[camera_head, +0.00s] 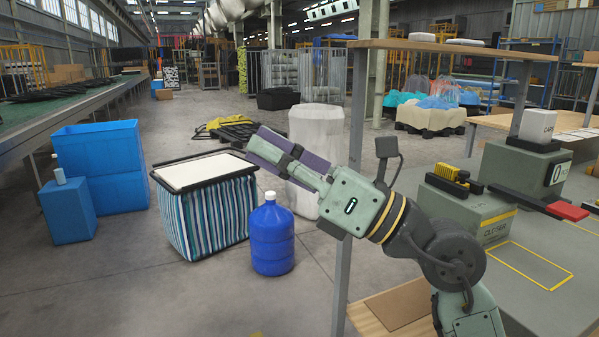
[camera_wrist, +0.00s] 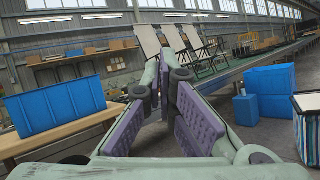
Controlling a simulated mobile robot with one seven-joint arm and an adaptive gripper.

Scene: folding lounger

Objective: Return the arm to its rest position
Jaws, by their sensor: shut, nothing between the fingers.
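My arm reaches from the lower right of the head view, and my gripper (camera_head: 262,145) points to the upper left, above the striped box. It is shut and holds nothing. In the wrist view my gripper's purple-padded fingers (camera_wrist: 167,72) meet towards their tips. Several folding loungers (camera_wrist: 182,42) stand behind the fingertips in the wrist view, apart from them.
A striped box (camera_head: 207,215) with a pale top and a blue water jug (camera_head: 272,238) stand on the floor below my gripper. Blue bins (camera_head: 102,165) are at left, a conveyor (camera_head: 60,115) behind. A wooden shelf (camera_head: 455,48) on grey posts rises close by my arm.

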